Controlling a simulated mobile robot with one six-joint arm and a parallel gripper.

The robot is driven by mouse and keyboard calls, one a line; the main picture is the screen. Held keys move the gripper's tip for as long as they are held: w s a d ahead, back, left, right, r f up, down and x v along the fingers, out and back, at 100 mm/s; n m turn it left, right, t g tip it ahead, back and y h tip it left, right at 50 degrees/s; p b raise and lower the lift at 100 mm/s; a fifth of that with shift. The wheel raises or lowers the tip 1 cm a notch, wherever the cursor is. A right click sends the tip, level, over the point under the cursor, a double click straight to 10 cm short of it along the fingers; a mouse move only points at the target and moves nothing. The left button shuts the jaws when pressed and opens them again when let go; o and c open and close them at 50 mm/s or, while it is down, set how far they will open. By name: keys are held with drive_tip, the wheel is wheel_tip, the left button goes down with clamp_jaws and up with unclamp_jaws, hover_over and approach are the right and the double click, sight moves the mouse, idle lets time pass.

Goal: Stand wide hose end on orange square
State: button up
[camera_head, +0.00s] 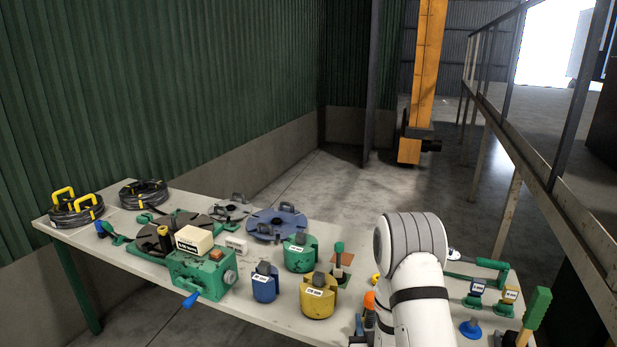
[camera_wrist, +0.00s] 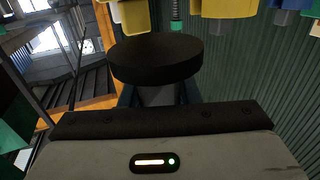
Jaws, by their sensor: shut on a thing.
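My gripper (camera_wrist: 158,94) shows in the wrist view, its dark fingers shut on the grey stem of a piece with a broad black disc, which I take to be the wide hose end (camera_wrist: 155,57). In the head view my white arm hides the gripper and this piece. An orange-brown square (camera_head: 347,258) lies on the table in the head view, left of my arm. A green-topped upright piece (camera_head: 338,250) stands at the square and covers part of it. I cannot make out the square in the wrist view.
A green pot (camera_head: 300,254), a yellow pot (camera_head: 317,297) and a blue pot (camera_head: 265,284) stand left of the square. An orange-topped piece (camera_head: 369,298) stands close beside my arm. Coils (camera_head: 76,209), discs and a green vise (camera_head: 203,272) fill the table's left. Small stands (camera_head: 475,291) are at right.

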drive_tip(key=shift+s+f+b, duration=0.2)
drive_tip(key=shift+f+b, duration=0.6)
drive_tip(key=shift+f, duration=0.3)
drive_tip(key=shift+w+a+f+b, duration=0.1)
drive_tip(key=shift+w+f+b, duration=0.05)
drive_tip(key=shift+f+b, duration=0.5)
drive_tip(key=shift+r, duration=0.15)
